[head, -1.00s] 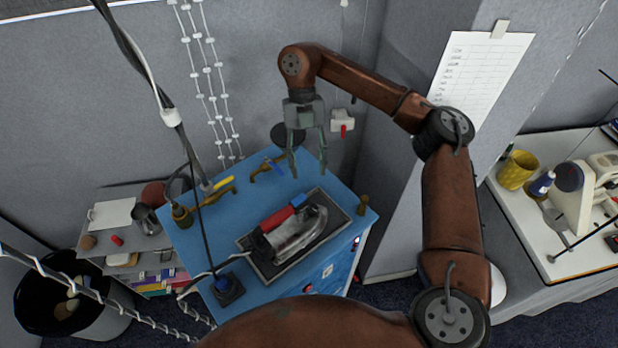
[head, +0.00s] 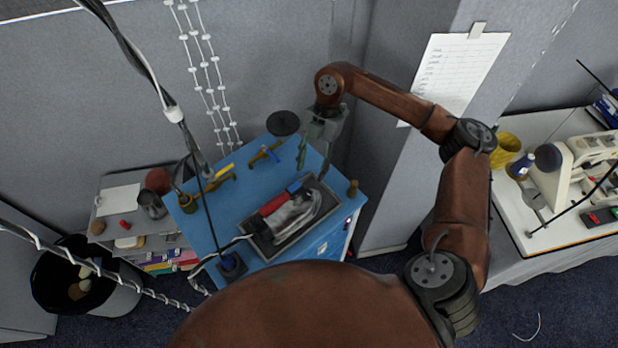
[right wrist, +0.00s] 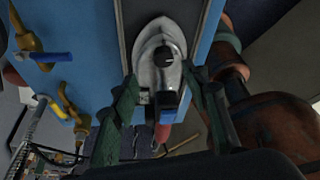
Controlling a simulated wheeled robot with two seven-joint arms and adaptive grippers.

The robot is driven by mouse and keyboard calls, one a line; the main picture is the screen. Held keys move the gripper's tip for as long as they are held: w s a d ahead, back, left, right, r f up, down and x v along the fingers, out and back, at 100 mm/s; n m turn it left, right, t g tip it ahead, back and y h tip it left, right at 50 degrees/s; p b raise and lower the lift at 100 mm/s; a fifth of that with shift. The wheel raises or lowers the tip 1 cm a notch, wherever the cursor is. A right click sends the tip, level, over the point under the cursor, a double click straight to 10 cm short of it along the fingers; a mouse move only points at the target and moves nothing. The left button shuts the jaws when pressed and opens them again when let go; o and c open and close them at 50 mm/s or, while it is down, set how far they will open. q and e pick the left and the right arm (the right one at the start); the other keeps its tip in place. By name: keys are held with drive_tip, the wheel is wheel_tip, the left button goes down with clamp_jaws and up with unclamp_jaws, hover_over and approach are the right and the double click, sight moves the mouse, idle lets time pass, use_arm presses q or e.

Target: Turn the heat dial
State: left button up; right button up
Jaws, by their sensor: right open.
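A clothes iron (head: 300,217) with a red handle and a grey metal body lies on a dark framed rest (head: 257,245) on top of the blue cabinet (head: 217,225). In the right wrist view, a round black dial (right wrist: 163,58) with a light mark shows on the iron (right wrist: 147,72). My right gripper (head: 313,170) is open and empty, above the back right part of the cabinet, behind the iron. In the right wrist view its fingers (right wrist: 159,76) stand apart on both sides of the iron's picture, touching nothing that I can tell. My left gripper is not in view.
Brass fittings (head: 217,184) and a blue-handled tool (head: 270,155) lie at the cabinet's back left. A small brass post (head: 353,188) stands at its right edge. A dark cable hangs across the left side. A sewing machine (head: 563,175) stands on the right table.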

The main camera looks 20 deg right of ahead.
sight(307, 192)
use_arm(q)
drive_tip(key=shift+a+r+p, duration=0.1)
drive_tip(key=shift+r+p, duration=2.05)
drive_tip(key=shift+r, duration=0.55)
use_arm(e)
drive_tip(key=shift+s+a+f+m+t+y, duration=0.15)
drive_tip(key=shift+s+a+f+m, duration=0.35)
drive_tip(key=shift+f, duration=0.75)
drive_tip(key=shift+s+a+f+m+t+y, duration=0.1)
drive_tip(key=shift+s+a+f+m+t, duration=0.15)
drive_tip(key=shift+f+m, duration=0.65)
drive_tip(key=shift+s+a+f+m+t+y, duration=0.15)
drive_tip(key=shift+s+a+f, duration=0.25)
drive_tip(key=shift+f, duration=1.15)
drive_tip(key=shift+c, duration=0.7)
clamp_jaws()
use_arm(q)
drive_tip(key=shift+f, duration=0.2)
